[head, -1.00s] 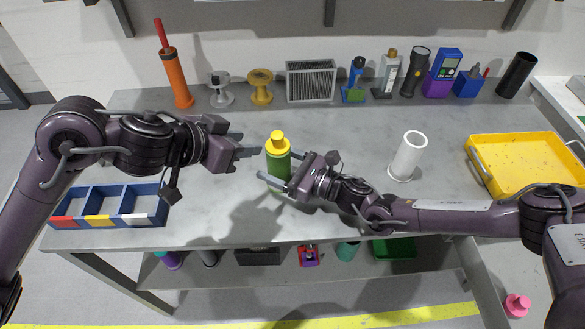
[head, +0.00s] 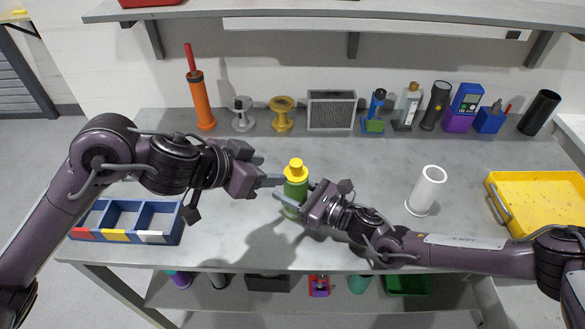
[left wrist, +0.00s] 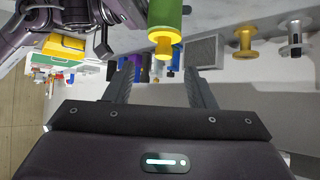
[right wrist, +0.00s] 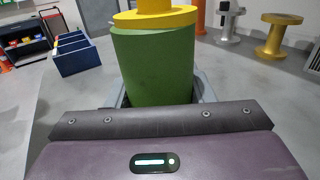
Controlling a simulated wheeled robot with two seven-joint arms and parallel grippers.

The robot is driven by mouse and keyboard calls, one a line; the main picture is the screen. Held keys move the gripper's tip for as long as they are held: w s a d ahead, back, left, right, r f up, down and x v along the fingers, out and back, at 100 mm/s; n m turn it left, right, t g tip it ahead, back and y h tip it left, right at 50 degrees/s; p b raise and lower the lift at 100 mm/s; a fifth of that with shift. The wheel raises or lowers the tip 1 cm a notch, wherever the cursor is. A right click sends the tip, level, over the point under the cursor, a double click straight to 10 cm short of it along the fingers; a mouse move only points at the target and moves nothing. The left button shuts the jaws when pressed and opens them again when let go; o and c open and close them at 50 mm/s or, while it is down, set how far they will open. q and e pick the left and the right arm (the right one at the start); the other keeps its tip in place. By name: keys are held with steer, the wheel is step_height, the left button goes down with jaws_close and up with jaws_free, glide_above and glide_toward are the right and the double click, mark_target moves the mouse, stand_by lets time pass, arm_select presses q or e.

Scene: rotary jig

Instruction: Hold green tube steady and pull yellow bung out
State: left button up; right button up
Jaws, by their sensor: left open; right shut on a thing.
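The green tube (head: 293,191) stands upright on the grey bench with the yellow bung (head: 295,170) seated in its top. My right gripper (head: 296,202) is shut on the tube's lower part; the right wrist view shows the green tube (right wrist: 155,65) filling the space between the fingers. My left gripper (head: 270,172) is open and empty, just left of the bung at about its height. In the left wrist view the bung (left wrist: 164,40) lies ahead, beyond and between the open fingertips (left wrist: 160,72), apart from them.
A white cylinder (head: 427,190) stands right of the tube, with a yellow tray (head: 540,203) farther right. A blue compartment box (head: 128,220) sits at the left. An orange pump (head: 201,103), spools and several tools line the back.

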arm_select(q)
steer(key=s+d+m+g+h, duration=0.2)
steer(key=d+m+g, duration=0.4)
steer(key=d, duration=0.4)
step_height(320, 180, up, 7)
steer(key=m+g+y, duration=0.1)
steer(key=m+y, duration=0.8)
glide_above(298, 162)
step_height(298, 162, down, 12)
steer(key=shift+f, duration=0.1)
steer(key=shift+c, duration=0.3)
